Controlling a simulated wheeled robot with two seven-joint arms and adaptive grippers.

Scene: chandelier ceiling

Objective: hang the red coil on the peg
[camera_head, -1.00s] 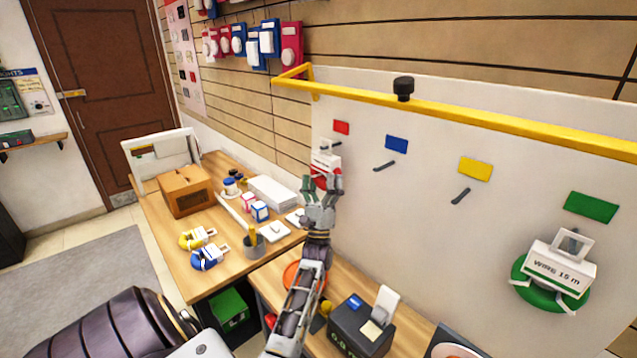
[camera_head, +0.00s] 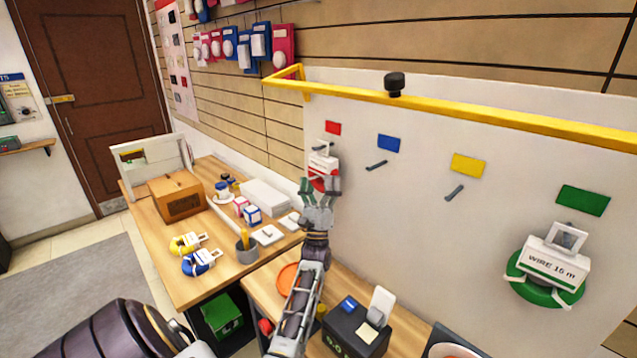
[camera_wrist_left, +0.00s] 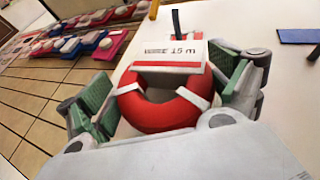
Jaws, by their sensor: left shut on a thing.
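The red coil (camera_wrist_left: 160,112) has a white card marked "15 m" and white straps. My left gripper (camera_wrist_left: 166,95) is shut on it, with green-padded fingers at both sides of the coil. In the head view the gripper (camera_head: 321,186) holds the coil (camera_head: 317,183) close to the white panel, below the red label (camera_head: 333,128). A dark peg (camera_head: 330,147) shows under that label, just above the card. In the wrist view the peg (camera_wrist_left: 176,22) rises behind the card. Whether the coil's hanger is around the peg cannot be told. My right gripper is out of view.
Bare pegs stand under the blue label (camera_head: 388,143) and yellow label (camera_head: 468,165). A green coil (camera_head: 543,291) hangs below the green label (camera_head: 583,200). A yellow rail (camera_head: 480,117) runs above. Yellow and blue coils (camera_head: 201,263) lie on the workbench (camera_head: 165,235).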

